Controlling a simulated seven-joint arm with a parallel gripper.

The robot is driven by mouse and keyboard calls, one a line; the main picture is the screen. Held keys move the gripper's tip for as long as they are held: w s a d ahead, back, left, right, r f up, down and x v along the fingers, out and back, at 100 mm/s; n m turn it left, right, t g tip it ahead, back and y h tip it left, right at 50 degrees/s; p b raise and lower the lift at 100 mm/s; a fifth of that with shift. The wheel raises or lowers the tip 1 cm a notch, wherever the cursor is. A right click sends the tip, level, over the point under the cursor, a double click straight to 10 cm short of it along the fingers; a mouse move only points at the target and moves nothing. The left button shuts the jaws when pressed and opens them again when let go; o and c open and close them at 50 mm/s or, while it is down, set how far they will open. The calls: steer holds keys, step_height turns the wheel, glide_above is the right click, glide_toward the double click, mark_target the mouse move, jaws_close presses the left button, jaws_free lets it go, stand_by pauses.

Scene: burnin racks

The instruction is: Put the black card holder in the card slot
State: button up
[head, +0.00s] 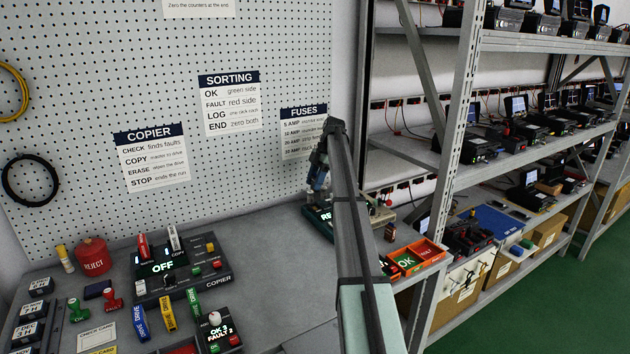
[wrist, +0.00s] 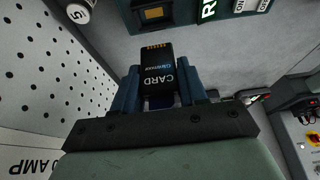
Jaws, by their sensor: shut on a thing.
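The black card holder (wrist: 157,62) shows in the wrist view, printed "CARD" with a row of gold contacts at its far end. My gripper (wrist: 159,88) is shut on it, one blue finger on each side. The contact end points toward a dark teal device (wrist: 185,14) at the top edge, apart from it. I cannot tell which part is the card slot. In the head view my gripper (head: 318,182) is above this device (head: 318,222), mostly hidden by my arm; the card holder cannot be made out there.
A pegboard wall (head: 90,100) with signs stands behind the bench. A copier unit (head: 178,268), stamps and coloured drives lie left on the bench. An orange tray (head: 428,250) and metal shelving (head: 462,130) are right. Bare bench (head: 265,245) lies between copier and device.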

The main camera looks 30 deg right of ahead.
steer(key=shift+f, duration=2.65)
steer(key=shift+f, duration=1.2)
stand_by(1.7)
steer(key=o, duration=1.5)
steer(key=shift+r, duration=0.1)
steer(key=shift+r, duration=3.4)
